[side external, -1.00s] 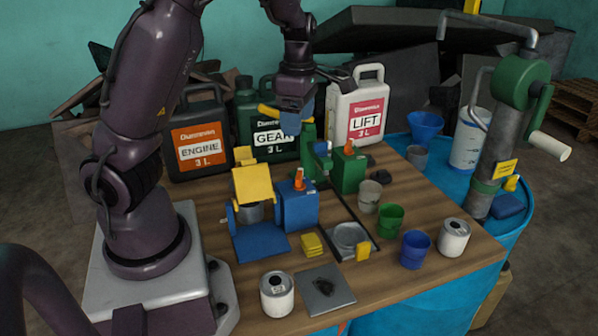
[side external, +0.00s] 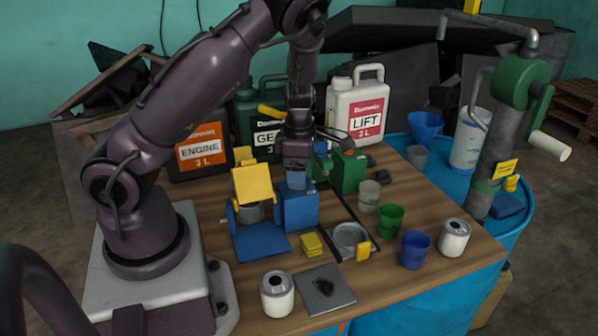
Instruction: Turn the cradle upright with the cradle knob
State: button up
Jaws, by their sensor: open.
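The cradle appears to be the yellow piece (side external: 252,184), which leans at a tilt over a grey round part beside a blue box (side external: 298,210). A flat blue plate (side external: 261,243) lies in front of it. My gripper (side external: 296,181) points down at the top of the blue box, with its fingertips at or just above the box top. It is open. The orange knob on the box is hidden behind or between my fingers, so I cannot tell whether they touch it. I cannot tell for certain that this is the cradle knob.
A green box (side external: 349,171) stands close to the right of my gripper. Engine (side external: 203,148), gear and lift (side external: 357,105) jugs stand behind. Yellow blocks (side external: 312,244), cups, cans (side external: 277,294) and a grey dish (side external: 350,236) occupy the front and right of the table.

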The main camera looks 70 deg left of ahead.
jog(key=shift+f, duration=0.3)
jog(key=shift+d, duration=0.1)
jog(key=c, duration=0.8)
